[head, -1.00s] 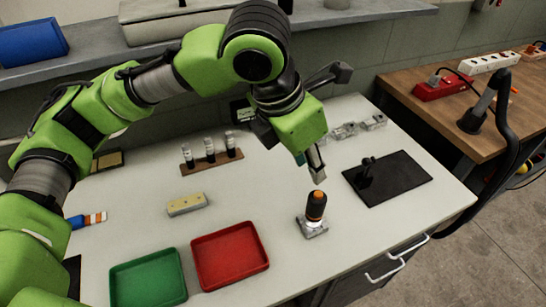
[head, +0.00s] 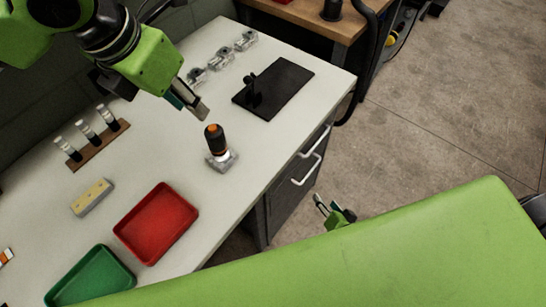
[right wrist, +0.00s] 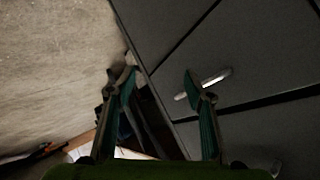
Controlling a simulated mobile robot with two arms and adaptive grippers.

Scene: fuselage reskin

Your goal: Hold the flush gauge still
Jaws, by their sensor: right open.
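An upright black cylinder with an orange top (head: 217,141) stands on a small silver metal block (head: 224,162) on the white bench; it may be the flush gauge, but I cannot tell for sure. My left gripper (head: 197,107) points down just above and behind it, apart from it; its fingers overlap in view, so their opening is unclear. My right gripper (head: 334,211) is open and empty, low in front of the bench. The right wrist view shows its two spread fingers (right wrist: 158,82) facing dark drawer fronts.
A red tray (head: 120,231) and a green tray (head: 55,296) lie on the bench. A black plate (head: 289,84) carries a small black stand (head: 252,91). A rack of vials (head: 113,138), a yellowish block (head: 92,197) and metal parts (head: 221,57) stand farther back. Drawer handles (head: 310,158) stick out in front.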

